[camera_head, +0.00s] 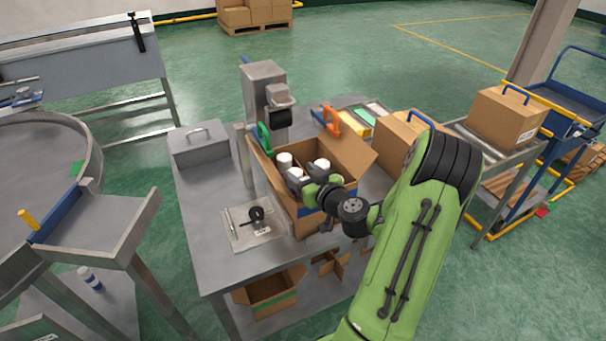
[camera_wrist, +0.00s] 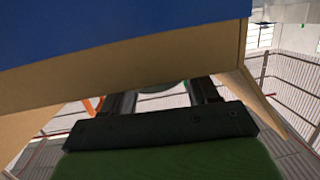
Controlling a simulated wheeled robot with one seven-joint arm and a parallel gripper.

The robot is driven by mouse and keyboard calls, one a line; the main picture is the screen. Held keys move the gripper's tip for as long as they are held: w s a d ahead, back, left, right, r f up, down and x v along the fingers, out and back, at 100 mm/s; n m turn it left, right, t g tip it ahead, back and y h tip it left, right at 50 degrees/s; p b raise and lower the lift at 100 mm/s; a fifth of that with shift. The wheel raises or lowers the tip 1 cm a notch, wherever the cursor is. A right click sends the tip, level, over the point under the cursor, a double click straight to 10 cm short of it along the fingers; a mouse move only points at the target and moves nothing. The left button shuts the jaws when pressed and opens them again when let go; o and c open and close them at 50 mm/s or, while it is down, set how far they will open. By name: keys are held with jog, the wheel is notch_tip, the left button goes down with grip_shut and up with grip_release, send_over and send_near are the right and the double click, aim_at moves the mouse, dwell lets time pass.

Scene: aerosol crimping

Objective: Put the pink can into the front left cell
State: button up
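An open cardboard carton (camera_head: 330,210) with a blue band stands on the metal table. Several pale-topped cans (camera_head: 285,161) stand in it, and one more pale top (camera_head: 322,164) shows farther right. I cannot make out a pink can or the front left cell; my arm and the carton wall cover that part. My gripper (camera_head: 303,186) is at the carton opening, among the cans. In the wrist view a blue and brown carton panel (camera_wrist: 120,45) covers my fingertips. The two fingers stand apart, with a pale curved edge between them; whether they grip something is hidden.
The carton's flaps (camera_head: 352,152) spread outward. A grey press (camera_head: 265,95) stands just behind it. The left front tabletop is free.

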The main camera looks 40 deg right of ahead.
jog(key=o, duration=0.3)
jog(key=shift+o, duration=0.2)
jog(key=b+v, duration=1.1)
jog(key=v, duration=0.4)
jog(key=shift+s+r, duration=0.2)
jog(key=shift+s, duration=0.15)
